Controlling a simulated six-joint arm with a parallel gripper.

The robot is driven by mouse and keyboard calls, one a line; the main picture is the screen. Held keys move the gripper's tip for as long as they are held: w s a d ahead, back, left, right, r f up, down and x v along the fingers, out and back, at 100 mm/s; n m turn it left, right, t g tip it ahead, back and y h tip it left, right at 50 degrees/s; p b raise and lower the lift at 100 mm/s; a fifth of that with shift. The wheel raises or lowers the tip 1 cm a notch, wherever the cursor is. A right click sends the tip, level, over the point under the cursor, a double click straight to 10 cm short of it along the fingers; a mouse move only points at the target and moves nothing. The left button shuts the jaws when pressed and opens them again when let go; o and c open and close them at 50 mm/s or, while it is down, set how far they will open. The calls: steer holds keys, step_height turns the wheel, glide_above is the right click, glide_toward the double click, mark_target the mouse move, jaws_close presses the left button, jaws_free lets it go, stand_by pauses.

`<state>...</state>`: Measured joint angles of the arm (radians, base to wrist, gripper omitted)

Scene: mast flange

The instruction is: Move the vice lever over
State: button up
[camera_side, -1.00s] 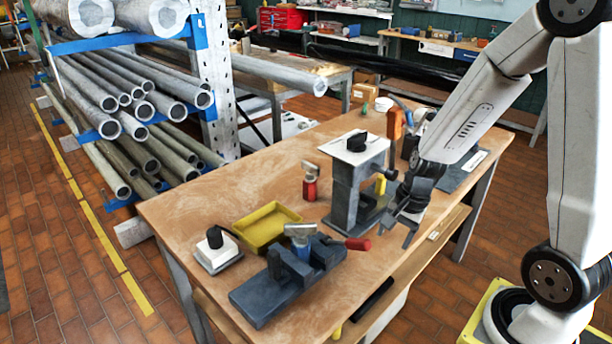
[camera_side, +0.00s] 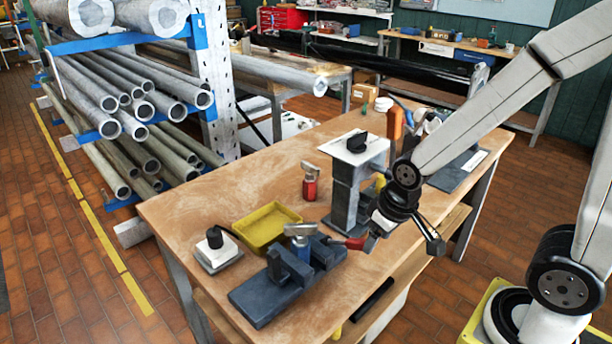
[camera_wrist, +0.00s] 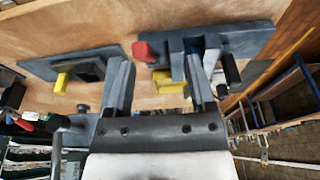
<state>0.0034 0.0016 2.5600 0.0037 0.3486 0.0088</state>
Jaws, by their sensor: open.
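The dark grey vice (camera_side: 262,300) lies on the front of the wooden bench. Its lever has a red handle (camera_side: 356,243) that points right, toward my gripper. In the wrist view the vice (camera_wrist: 250,40) is at the upper right, and the red handle (camera_wrist: 143,50) appears between my fingertips. My gripper (camera_side: 403,242) is open and empty at the bench's front edge, just right of the handle. Its left finger looks very near the handle's end; I cannot tell whether they touch. Both fingers of my gripper (camera_wrist: 160,65) show spread apart in the wrist view.
A grey stand with a white top plate (camera_side: 355,149) rises just behind my gripper. A yellow tray (camera_side: 283,218), a red bottle (camera_side: 310,188) and a white block with a black knob (camera_side: 216,255) are around the vice.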

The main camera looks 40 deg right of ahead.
steer(key=shift+r, duration=0.1)
steer(key=shift+w+v, duration=0.55)
steer(key=shift+v, duration=1.8)
steer(key=w+d+m+t+y, duration=0.35)
steer(key=d+m+y, duration=0.65)
steer(key=y, duration=0.5)
step_height(320, 180, down, 12)
steer(key=shift+w+d+n+g, duration=0.15)
steer(key=shift+w+n+g, duration=0.1)
steer(key=shift+n+g, duration=0.1)
